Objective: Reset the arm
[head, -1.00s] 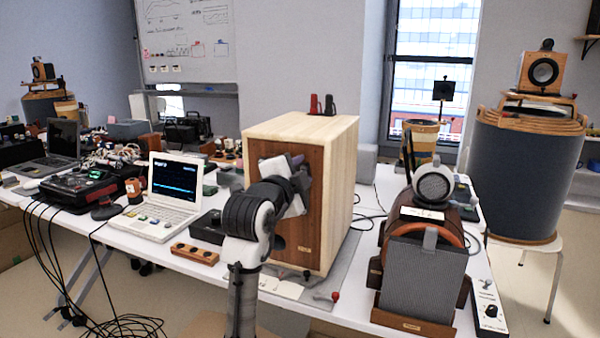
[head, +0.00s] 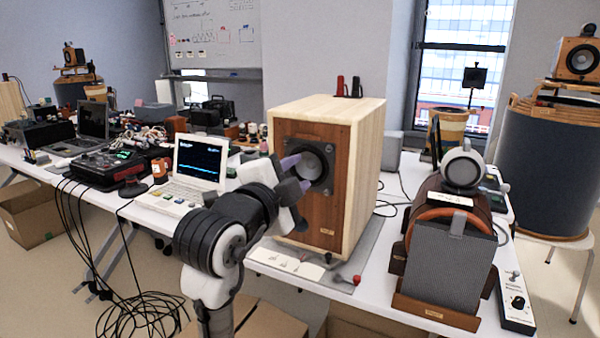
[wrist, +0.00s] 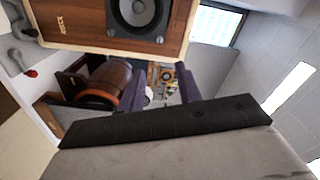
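My gripper (head: 297,174) is open and empty, with its purple-padded fingers apart. In the head view it is in front of a large wooden speaker (head: 340,215), overlapping the speaker's left side in the picture. My bent arm rises from the bottom of the head view. In the wrist view the two fingers (wrist: 163,82) stand apart with nothing between them. The speaker also shows at the top of the wrist view (wrist: 85,22). I cannot tell the exact gap between gripper and speaker.
A white laptop (head: 200,165) is left of my arm on the white table (head: 385,262). A brown cabinet with a grey grille (head: 450,265) stands at the right, near a control box (head: 515,300). Black cables (head: 140,310) hang at the left. Cardboard boxes (head: 265,322) sit below.

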